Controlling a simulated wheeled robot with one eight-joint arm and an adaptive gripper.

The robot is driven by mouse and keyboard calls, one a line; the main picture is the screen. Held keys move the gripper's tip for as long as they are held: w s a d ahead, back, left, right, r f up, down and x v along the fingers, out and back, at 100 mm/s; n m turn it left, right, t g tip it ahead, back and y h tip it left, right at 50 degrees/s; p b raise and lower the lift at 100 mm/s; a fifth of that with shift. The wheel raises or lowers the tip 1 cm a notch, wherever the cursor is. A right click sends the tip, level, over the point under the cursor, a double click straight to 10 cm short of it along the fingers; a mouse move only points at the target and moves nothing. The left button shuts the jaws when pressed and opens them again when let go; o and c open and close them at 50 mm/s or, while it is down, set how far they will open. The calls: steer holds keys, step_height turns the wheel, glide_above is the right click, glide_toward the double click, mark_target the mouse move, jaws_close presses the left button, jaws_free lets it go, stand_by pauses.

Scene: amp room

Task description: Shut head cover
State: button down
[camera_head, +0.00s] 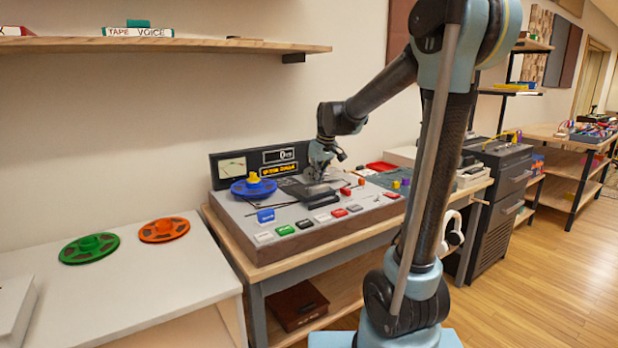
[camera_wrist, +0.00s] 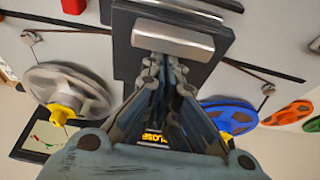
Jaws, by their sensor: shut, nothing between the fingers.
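The head cover (camera_wrist: 125,45) is a dark panel with a silver bar (camera_wrist: 172,37) at the middle of the tape machine. In the head view the dark cover (camera_head: 317,199) sits low on the deck, partly hidden by my gripper. I cannot tell how far it is shut. My gripper (camera_head: 318,174) is over the deck, pointing down. In the wrist view my gripper (camera_wrist: 164,62) is shut and empty, its fingertips right by the silver bar; contact is unclear.
The tape machine (camera_head: 280,252) has a blue reel (camera_head: 253,189), a silver reel (camera_wrist: 68,92) and a front row of coloured buttons. Green (camera_head: 89,248) and orange (camera_head: 164,230) reels lie on the white table at left. A shelf (camera_head: 170,45) hangs above left.

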steer(key=shift+s+d+f, duration=0.1)
steer(key=shift+s+d, duration=0.45)
steer(key=shift+s, duration=0.35)
steer(key=shift+w+a, duration=0.2)
steer(key=shift+w, duration=0.3)
steer(key=w+a, duration=0.1)
steer(key=w, duration=0.1)
steer(key=shift+w+a, duration=0.4)
steer(key=v, duration=1)
steer(key=s+d+f+m, duration=0.2)
steer(key=s+d+f, duration=0.3)
steer(key=s, duration=0.5)
steer(key=s+d+f+m+h, duration=0.1)
steer(key=s+d+f+m, duration=0.1)
steer(key=s+d+f, duration=0.4)
steer(key=s+d+f+m+g+h, duration=0.1)
steer(key=s+d+f, duration=0.4)
steer(key=s+f, duration=0.7)
steer(key=s+m, duration=0.1)
steer(key=s, duration=0.2)
steer(key=shift+d, duration=0.3)
